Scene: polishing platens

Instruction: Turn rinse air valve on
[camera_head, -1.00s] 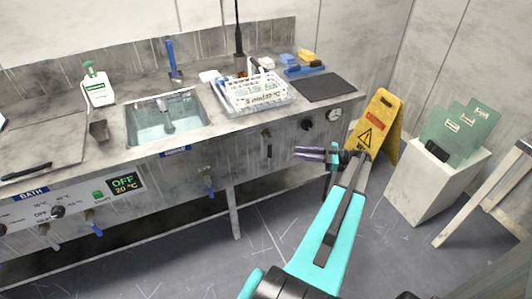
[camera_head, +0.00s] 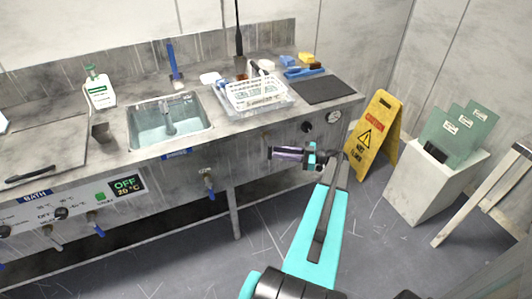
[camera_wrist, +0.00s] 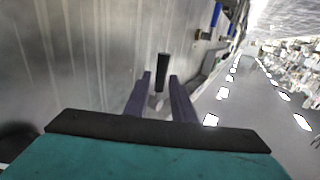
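A small valve with a black lever handle (camera_wrist: 162,72) is on the bench's front panel; I take it for the rinse air valve, though no label is readable. In the wrist view the handle stands between the tips of my gripper (camera_wrist: 160,82), with a gap visible on each side. The two dark purple fingers are apart. In the head view my gripper (camera_head: 272,153) is at the panel, right of the sink, and hides most of this valve. Whether the fingers touch the handle cannot be told.
A blue-handled tap (camera_head: 208,183) is on the panel to the left, with a bench leg (camera_head: 234,213) beside it. A black knob (camera_head: 307,126) and a gauge (camera_head: 334,117) are to the right. A yellow wet-floor sign (camera_head: 375,135) stands close to my arm.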

